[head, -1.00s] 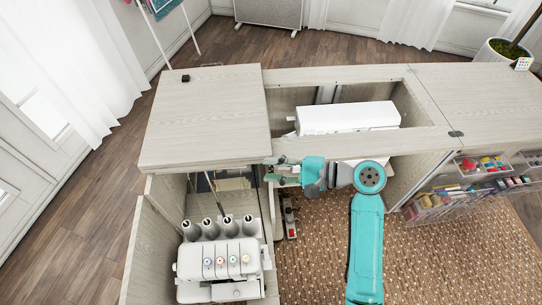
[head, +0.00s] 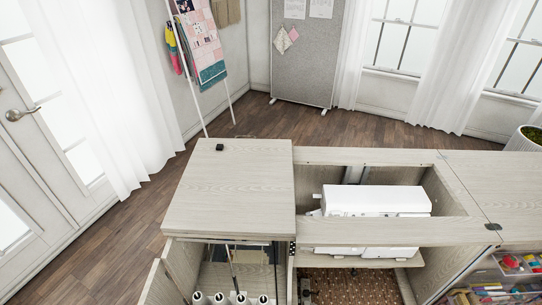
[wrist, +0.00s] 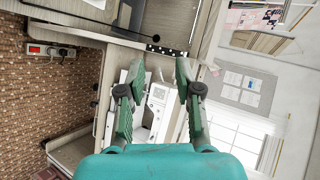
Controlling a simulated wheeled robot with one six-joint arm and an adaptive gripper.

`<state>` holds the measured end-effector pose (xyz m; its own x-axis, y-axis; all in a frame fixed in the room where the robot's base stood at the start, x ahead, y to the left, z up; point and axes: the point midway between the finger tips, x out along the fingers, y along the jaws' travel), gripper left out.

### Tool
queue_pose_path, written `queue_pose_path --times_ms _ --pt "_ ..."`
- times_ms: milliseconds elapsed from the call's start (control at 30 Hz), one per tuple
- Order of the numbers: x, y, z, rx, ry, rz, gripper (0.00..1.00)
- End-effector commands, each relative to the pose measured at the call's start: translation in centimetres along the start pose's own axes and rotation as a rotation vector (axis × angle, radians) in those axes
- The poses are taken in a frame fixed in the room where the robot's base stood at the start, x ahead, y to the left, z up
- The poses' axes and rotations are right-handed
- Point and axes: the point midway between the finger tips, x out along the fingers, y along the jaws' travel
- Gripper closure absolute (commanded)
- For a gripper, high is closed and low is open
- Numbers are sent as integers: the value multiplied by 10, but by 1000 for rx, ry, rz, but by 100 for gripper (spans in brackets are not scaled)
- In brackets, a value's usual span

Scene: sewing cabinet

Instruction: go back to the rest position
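My gripper (wrist: 160,68) shows in the wrist view with its two green fingers apart; it is open and nothing is held between them. It is out of the head view, so its place relative to the cabinet shows only in the wrist view. There, the white sewing machine (wrist: 159,97) shows beyond the fingers, partly hidden by them. The sewing cabinet (head: 229,190) stands across the lower part of the head view. The sewing machine (head: 375,199) sits in the opening of its top.
A small black object (head: 220,147) lies on the cabinet's left top. Thread cones (head: 219,298) show at the bottom edge. A power strip (wrist: 50,50) is in the wrist view. Wooden floor (head: 330,124) lies clear between.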

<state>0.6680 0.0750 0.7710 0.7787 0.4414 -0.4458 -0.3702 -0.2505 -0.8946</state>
Motion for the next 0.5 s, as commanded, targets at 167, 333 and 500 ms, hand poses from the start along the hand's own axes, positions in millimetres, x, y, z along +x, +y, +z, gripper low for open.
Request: queue_pose_path --times_ms 167,333,500 --pt "-47 38 8 -189 152 68 66" --pt "-98 56 13 -406 274 131 66" --pt "-152 59 21 -649 369 185 66"
